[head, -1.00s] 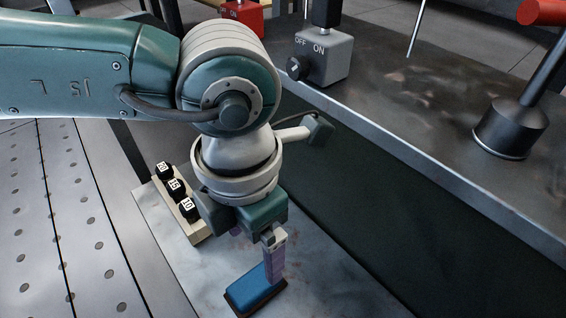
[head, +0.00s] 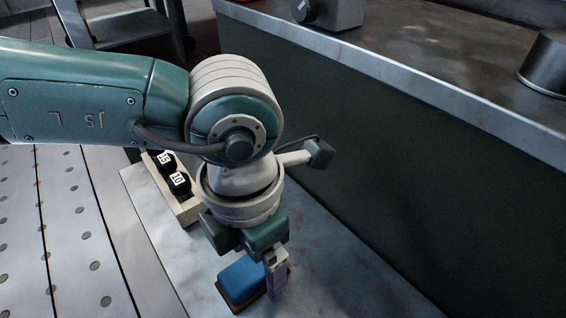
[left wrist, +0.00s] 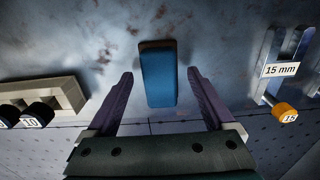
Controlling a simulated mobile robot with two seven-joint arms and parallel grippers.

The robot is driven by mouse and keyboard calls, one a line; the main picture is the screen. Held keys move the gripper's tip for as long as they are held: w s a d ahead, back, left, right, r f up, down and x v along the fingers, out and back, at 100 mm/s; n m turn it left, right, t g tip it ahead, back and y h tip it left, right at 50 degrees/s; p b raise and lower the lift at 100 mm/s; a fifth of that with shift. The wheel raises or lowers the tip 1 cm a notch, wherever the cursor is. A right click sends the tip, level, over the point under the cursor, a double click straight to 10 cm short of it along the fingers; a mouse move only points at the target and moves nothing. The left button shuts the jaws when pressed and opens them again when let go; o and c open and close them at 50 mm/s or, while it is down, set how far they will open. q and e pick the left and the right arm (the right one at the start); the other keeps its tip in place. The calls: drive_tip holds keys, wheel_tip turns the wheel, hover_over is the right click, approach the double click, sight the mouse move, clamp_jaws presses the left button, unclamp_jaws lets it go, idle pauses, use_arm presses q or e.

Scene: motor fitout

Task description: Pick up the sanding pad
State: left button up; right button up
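The sanding pad (head: 241,280) is a blue block with a dark underside, lying on a worn metal surface (head: 330,265). In the left wrist view the pad (left wrist: 158,78) lies lengthwise, centred between and just beyond the fingertips. My left gripper (left wrist: 158,75) is open, with a purple finger on each side and a gap to the pad on both sides. In the head view the left gripper (head: 275,290) points down beside the pad, and one finger hides part of it. My right gripper does not show.
A pale holder (head: 186,211) with black pieces labelled 15 and 10 stands left of the arm. In the left wrist view a grey bracket labelled 15 mm (left wrist: 281,70) and an orange-capped piece (left wrist: 285,113) stand at right. A dark-sided bench (head: 400,160) rises behind.

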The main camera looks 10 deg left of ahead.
use_arm(q)
clamp_jaws()
idle(0.5)
drive_tip(key=shift+r, duration=0.1)
wheel_tip(320, 180, up, 20)
drive_tip(key=p, duration=1.3)
